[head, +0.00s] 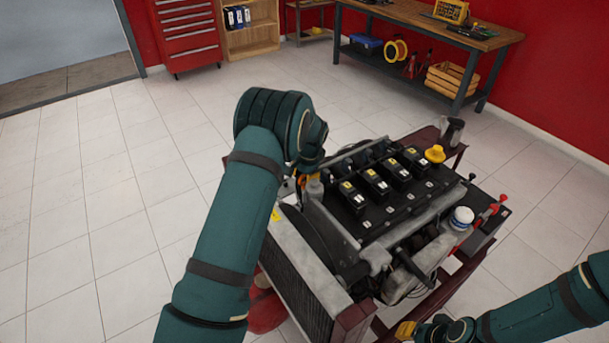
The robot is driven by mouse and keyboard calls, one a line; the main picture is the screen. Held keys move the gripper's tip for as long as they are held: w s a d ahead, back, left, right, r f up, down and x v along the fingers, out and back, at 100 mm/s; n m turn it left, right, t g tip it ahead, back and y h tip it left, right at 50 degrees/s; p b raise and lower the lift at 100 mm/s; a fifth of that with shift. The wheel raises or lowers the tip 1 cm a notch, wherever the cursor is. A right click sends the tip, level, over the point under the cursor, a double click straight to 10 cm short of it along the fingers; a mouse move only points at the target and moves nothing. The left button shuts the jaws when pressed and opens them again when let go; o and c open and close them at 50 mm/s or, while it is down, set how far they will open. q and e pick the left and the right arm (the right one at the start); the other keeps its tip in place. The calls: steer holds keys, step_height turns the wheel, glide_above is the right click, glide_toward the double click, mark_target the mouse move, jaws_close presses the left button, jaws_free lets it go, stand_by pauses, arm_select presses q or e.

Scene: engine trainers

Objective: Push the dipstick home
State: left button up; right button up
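The engine (400,215) stands on a dark red stand, with a row of black coils on top. My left arm reaches over its left end. My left gripper (309,184) points down there, mostly hidden behind my own wrist, so its finger opening does not show. A small yellow-orange piece shows beside it; I cannot tell whether this is the dipstick handle or part of the gripper. The dipstick is not clearly visible. My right gripper (405,330) is at the bottom edge, partly cut off, low beside the stand; its fingers cannot be made out.
A yellow cap (435,153) and a white-and-blue cap (463,217) stand up from the engine. Red clamps (496,204) are at its right. The radiator (297,270) is at the near left. A workbench (430,25) and red drawers (188,35) are far back. Open floor lies left.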

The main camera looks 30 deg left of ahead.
mark_target(304, 175)
arm_select(q)
steer(key=shift+w+r, duration=0.1)
steer(key=shift+r, duration=0.1)
stand_by(0.3)
steer(key=shift+r, duration=0.5)
step_height(304, 175, up, 9)
stand_by(0.5)
